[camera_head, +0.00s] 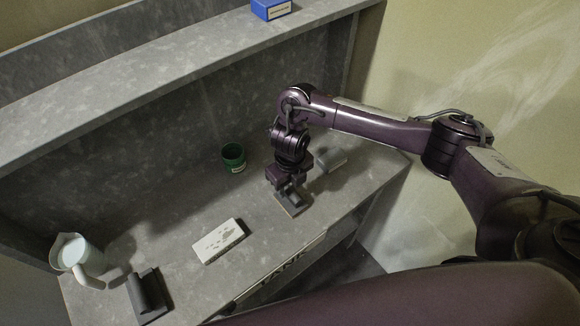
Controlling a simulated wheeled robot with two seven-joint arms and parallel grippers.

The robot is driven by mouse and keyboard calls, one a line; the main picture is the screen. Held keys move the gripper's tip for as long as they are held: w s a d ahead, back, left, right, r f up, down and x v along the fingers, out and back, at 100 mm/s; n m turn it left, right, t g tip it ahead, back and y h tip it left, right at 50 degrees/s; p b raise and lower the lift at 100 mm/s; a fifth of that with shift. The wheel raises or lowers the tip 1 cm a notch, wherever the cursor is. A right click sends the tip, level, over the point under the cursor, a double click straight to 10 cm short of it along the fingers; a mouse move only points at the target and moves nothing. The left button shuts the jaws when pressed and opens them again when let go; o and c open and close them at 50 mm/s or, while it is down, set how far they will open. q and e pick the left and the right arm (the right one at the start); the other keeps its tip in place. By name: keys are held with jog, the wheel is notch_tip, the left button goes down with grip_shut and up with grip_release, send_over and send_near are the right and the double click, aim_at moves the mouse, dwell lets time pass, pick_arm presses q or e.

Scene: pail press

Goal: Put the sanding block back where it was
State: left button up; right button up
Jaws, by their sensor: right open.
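A small grey block with a tan base (294,208), which looks like the sanding block, rests on the grey worktop (190,195) right of centre. My right gripper (285,191) points down directly over it, with its jaws open around or just above its top; the fingers hide part of the block, and I cannot tell whether they touch it. My left gripper is not in view.
A pale speckled slab (222,241), a dark block with a raised grip (148,294) and a white-handled jug (78,258) stand to the left. A green cup (233,157) is behind; a grey piece (330,159) lies right. A blue box (270,9) sits on the shelf.

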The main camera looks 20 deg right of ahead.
aim_at(290, 191)
notch_tip(290, 191, up, 8)
jog(key=shift+p, duration=0.4)
jog(key=shift+s, duration=0.1)
dwell(0.4)
